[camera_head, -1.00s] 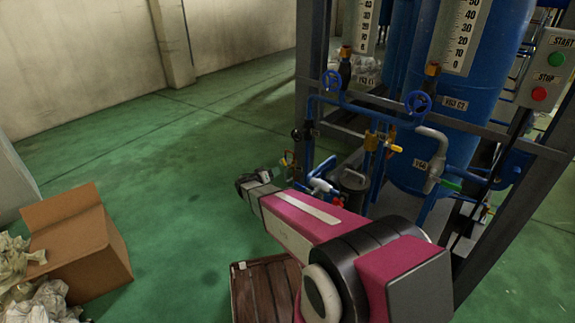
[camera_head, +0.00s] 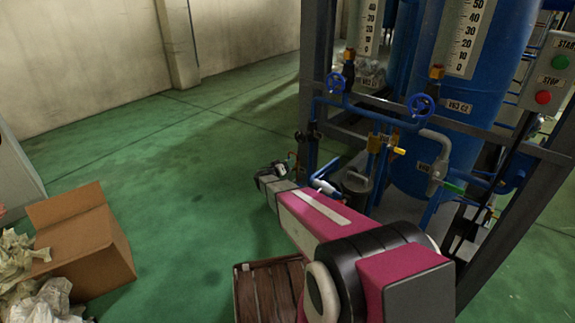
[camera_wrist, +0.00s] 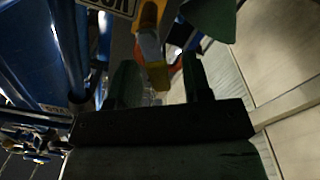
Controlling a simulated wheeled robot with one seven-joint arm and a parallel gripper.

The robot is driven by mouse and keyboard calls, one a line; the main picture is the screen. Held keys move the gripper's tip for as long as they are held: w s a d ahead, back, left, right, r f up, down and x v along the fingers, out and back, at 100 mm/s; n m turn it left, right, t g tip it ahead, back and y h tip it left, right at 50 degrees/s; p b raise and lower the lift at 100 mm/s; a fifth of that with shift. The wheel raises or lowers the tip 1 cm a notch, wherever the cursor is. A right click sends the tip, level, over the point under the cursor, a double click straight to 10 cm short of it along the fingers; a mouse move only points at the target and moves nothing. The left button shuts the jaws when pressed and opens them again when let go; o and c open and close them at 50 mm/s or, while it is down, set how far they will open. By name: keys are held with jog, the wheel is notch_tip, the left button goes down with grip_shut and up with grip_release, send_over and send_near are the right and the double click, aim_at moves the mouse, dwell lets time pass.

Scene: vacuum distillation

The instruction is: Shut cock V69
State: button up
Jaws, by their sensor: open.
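My gripper (camera_wrist: 160,78) is open in the wrist view, with its two dark fingers apart. A label plate (camera_wrist: 108,6) beside the handle is cut off by the top edge and not fully readable. In the head view my gripper (camera_head: 272,176) is beside the rig's left front post, low down. The cock there is small and partly hidden by the gripper, and its label cannot be read.
The blue pipe rig (camera_head: 375,118) has blue handwheels (camera_head: 420,105), another yellow-handled cock (camera_head: 398,151) and a start/stop box (camera_head: 548,75). A cardboard box (camera_head: 85,245) stands at left. The green floor between is clear.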

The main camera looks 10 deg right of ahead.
jog(key=shift+w+d, duration=0.1)
jog(key=shift+d, duration=0.1)
grip_shut()
jog(key=n, duration=0.2)
jog(key=w+f+n, duration=0.1)
jog(key=shift+a, duration=0.35)
jog(key=shift+w+a+f+n, duration=0.15)
jog(key=shift+f+n, duration=0.15)
jog(key=shift+n, duration=0.8)
jog(key=shift+w+a+f+n, duration=0.1)
jog(key=shift+f+n, duration=0.15)
jog(key=shift+n, duration=0.85)
